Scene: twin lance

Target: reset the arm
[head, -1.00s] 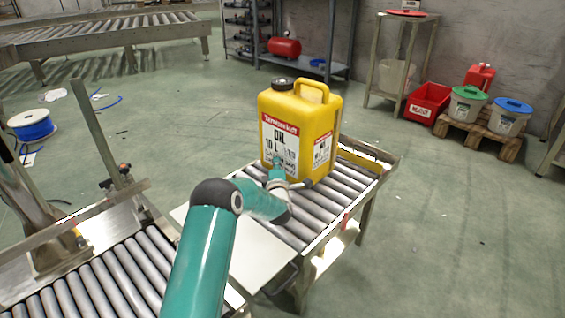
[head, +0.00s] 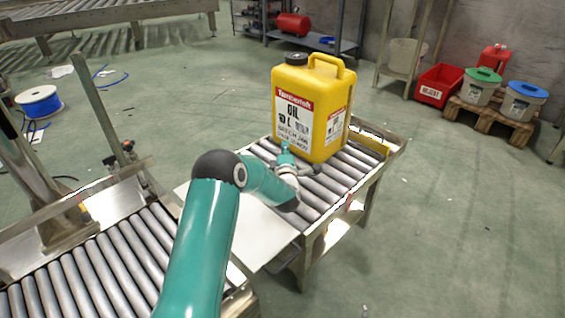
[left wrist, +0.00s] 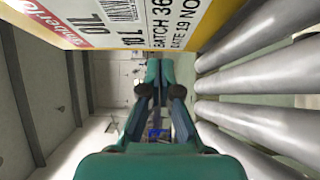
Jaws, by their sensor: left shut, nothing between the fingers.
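A yellow oil jug (head: 308,112) with a red and white label stands upright on the roller table (head: 318,200). My left gripper (head: 286,150) is low in front of the jug's label side, shut and empty. In the left wrist view its two teal fingers (left wrist: 159,72) are together with nothing between them. The jug (left wrist: 190,18) fills the top of that view, with its label lettering, and appears apart from the fingers. The head view does not show clearly whether they touch. My right gripper is not in view.
A second roller conveyor (head: 95,268) lies at the lower left, and a white plate (head: 245,232) lies between the two. Behind are a red tub (head: 438,86) and lidded buckets on a pallet (head: 492,118). The floor at right is clear.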

